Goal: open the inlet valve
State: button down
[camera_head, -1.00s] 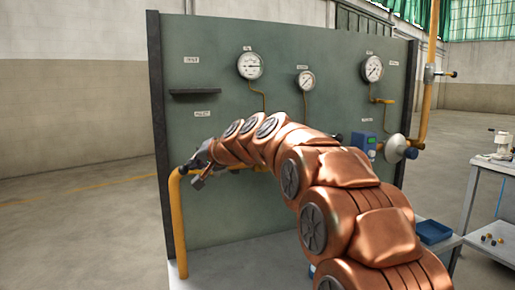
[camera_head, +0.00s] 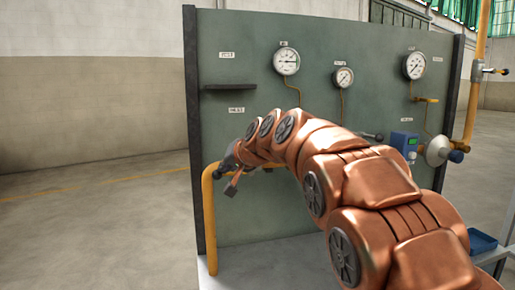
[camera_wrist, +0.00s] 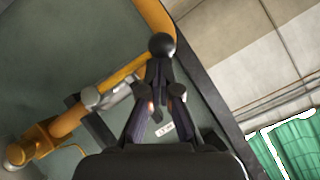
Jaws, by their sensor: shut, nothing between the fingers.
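The inlet line is a yellow pipe (camera_head: 210,225) that rises at the left end of the green panel and bends right. My gripper (camera_head: 229,180) is at this bend, below a small label (camera_head: 236,110); the valve there is mostly hidden behind my gripper and arm. In the wrist view the yellow pipe (camera_wrist: 152,14) bends at the top, and a grey metal valve body (camera_wrist: 93,97) sits on the line. A black ball knob (camera_wrist: 162,45) is just beyond the tips of my gripper (camera_wrist: 159,75). The fingers are shut and empty. Whether they touch the knob cannot be told.
The green panel (camera_head: 225,140) carries a small dark shelf (camera_head: 230,87) and round gauges (camera_head: 286,61). A blue box (camera_head: 405,142) and another valve on a yellow pipe are at the right. A blue tray (camera_head: 482,241) is at lower right. Floor at left is clear.

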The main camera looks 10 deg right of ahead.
jog(key=w+d+r+v, duration=0.1)
jog(key=w+r+v, duration=0.1)
jog(key=v, duration=1.1)
jog(key=s+d+f+g+h, duration=0.1)
jog(key=s+d+f+g, duration=0.2)
jog(key=s+f, duration=0.7)
jog(key=s+d+f+g+h, duration=0.25)
jog(key=s+f, duration=0.45)
jog(key=f, duration=0.5)
jog(key=s+d+f+n+g+h, duration=0.1)
jog(key=s+d+f+g, duration=0.1)
jog(key=s+f, duration=0.5)
jog(key=s+d+f+g+h, duration=0.1)
jog(key=s+d+f+g, duration=0.25)
jog(key=s, duration=0.75)
jog(key=s+d+f+n+g, duration=0.1)
jog(key=s+f+g, duration=0.1)
jog(key=s+f, duration=0.45)
notch_tip(320, 180, up, 14)
jog(key=s+p, duration=0.1)
jog(key=p, duration=1.1)
jog(key=shift+s+d+m+t+p, duration=0.25)
jog(key=shift+m+t+p, duration=0.05)
jog(key=shift+t, duration=0.1)
